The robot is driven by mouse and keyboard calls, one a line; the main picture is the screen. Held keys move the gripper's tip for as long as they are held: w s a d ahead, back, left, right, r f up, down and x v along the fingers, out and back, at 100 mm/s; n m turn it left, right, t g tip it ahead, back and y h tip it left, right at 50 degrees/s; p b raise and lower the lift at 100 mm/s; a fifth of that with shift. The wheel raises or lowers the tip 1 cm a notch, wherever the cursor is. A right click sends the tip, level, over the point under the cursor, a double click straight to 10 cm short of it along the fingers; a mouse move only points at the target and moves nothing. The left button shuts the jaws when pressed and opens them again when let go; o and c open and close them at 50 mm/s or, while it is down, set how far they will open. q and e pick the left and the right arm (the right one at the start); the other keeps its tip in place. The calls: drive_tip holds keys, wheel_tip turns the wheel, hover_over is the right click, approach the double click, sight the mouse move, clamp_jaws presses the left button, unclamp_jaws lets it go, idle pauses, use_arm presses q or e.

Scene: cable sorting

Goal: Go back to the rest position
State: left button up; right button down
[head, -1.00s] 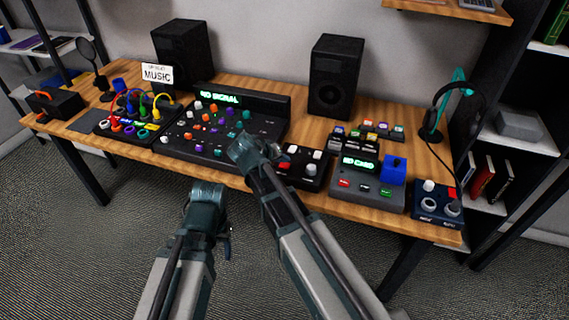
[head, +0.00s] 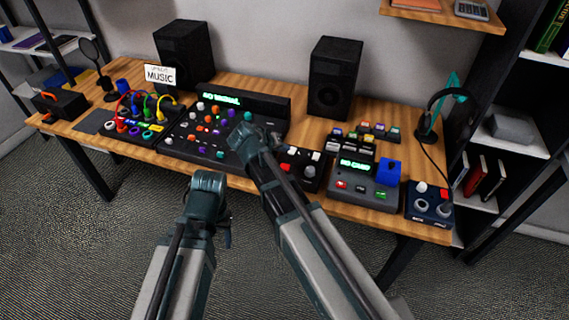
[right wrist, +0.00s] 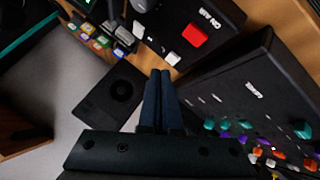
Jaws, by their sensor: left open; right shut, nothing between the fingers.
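My left gripper (head: 209,180) is in front of the desk's front edge, over the carpet in the picture, open and holding nothing visible. Its fingertips are hard to make out. My right gripper (head: 243,133) appears in front of the right part of the mixer in the head view and hides some of its controls. In the right wrist view the right gripper's two dark fingers (right wrist: 162,88) are closed together with nothing between them. The mixer (right wrist: 258,88) lies to their right in that view, apart from them as far as I can tell.
The wooden desk (head: 300,205) holds the mixer (head: 205,150), a patch box with coloured cables (head: 128,133), two black speakers (head: 335,78), an ON AIR box (right wrist: 205,22), a grey button console (head: 350,197) and a headphone stand (head: 428,120). Open carpet (head: 80,240) lies in front.

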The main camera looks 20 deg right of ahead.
drive_tip(key=s+a+n+g+y+p, duration=0.2)
drive_tip(key=s+a, duration=0.4)
drive_tip(key=s, duration=0.5)
drive_tip(key=s+a+n+g+y+p, duration=0.3)
drive_tip(key=s+a+y+p, duration=0.1)
drive_tip(key=s, duration=0.8)
drive_tip(key=shift+a+r+g+p, duration=0.25)
drive_tip(key=shift+a+g+p, duration=0.25)
drive_tip(key=shift+a, duration=0.75)
